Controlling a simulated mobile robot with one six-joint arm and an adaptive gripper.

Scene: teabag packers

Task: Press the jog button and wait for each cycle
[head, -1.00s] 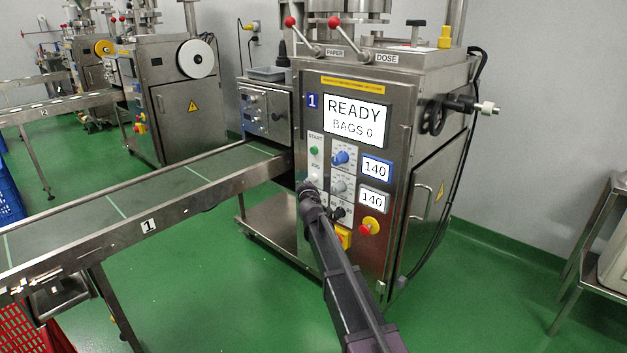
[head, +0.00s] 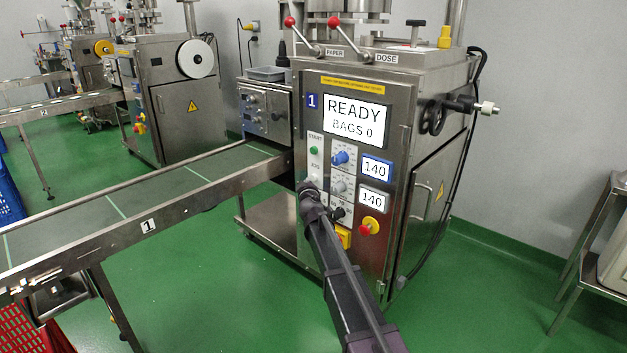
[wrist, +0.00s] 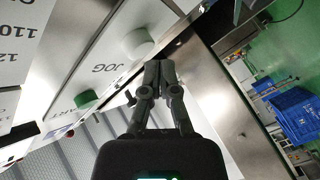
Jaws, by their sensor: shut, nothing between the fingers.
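Packing machine 1 (head: 345,230) has a screen (head: 356,118) reading READY, BAGS 0. Its white jog button (wrist: 137,43) stands out from the panel beside the JOG label in the wrist view. The green start button (head: 314,150) is above it in the head view and also shows in the wrist view (wrist: 86,99). My gripper (wrist: 158,70) is shut and empty, its fingertips close to the jog button's edge. I cannot tell whether they touch it. In the head view my gripper (head: 308,190) is at the panel, partly covering the area below the JOG label.
Blue and grey knobs and two displays (head: 375,170) reading 140 sit right of the buttons. A red emergency stop (head: 368,226) is lower right. An empty conveyor (head: 150,195) runs to the left. Green floor (head: 490,300) is clear on the right, up to a steel stand.

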